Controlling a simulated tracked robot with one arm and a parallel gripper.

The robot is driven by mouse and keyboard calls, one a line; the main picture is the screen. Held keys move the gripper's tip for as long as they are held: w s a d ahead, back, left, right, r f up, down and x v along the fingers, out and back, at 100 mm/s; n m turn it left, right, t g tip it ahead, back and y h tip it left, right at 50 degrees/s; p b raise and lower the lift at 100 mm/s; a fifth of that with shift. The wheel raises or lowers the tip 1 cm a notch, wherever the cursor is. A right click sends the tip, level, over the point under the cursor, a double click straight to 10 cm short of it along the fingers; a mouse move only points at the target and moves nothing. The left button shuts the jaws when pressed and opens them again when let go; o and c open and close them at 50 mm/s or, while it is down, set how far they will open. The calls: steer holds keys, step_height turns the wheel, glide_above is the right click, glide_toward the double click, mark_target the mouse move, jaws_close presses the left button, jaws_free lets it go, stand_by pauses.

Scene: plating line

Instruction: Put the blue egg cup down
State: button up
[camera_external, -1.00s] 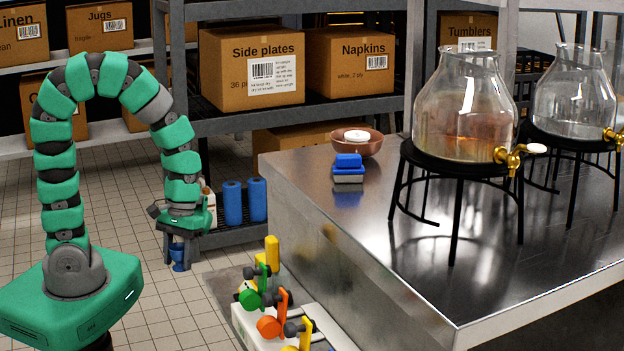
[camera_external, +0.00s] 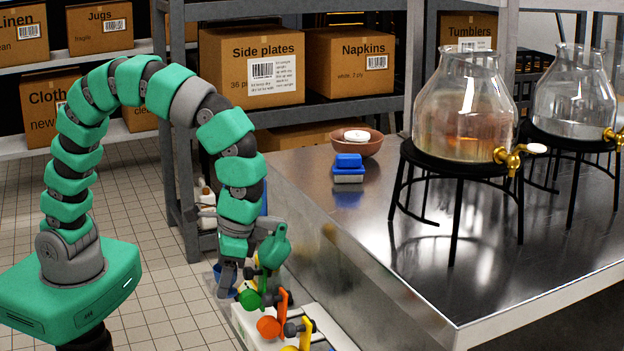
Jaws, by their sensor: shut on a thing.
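The blue egg cup (camera_external: 232,294) is low at the end of my arm, left of the steel table. Only small blue parts of it show around the fingers. My gripper (camera_external: 228,282) points down and is shut on the cup. It is just left of the green-handled part of a white unit with coloured levers. Whether the cup touches the surface below is hidden by the fingers.
Close on the right are the white unit (camera_external: 250,325) and its green lever (camera_external: 249,291) and orange lever (camera_external: 268,327). The steel table (camera_external: 420,285) carries a blue-and-grey block (camera_external: 348,168), a bowl (camera_external: 368,147) and glass dispensers (camera_external: 465,105). Tiled floor (camera_external: 150,290) is clear on the left.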

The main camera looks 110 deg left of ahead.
steer(key=w+d+m+y+b, duration=0.1)
steer(key=w+d+m, duration=0.25)
steer(key=d, duration=0.85)
steer(key=s+d+m+y+b, duration=0.1)
steer(key=s+d+m, duration=0.2)
steer(key=d, duration=0.6)
steer(key=s+d+m+b, duration=0.1)
steer(key=s+d+m, duration=0.2)
steer(key=d, duration=0.7)
steer(key=s+d+r+m+y+b, duration=0.1)
steer(key=s+d+m, duration=0.3)
steer(key=d, duration=0.5)
steer(key=shift+d+m+y, duration=0.25)
steer(key=shift+m+y, duration=0.05)
steer(key=shift+m, duration=0.15)
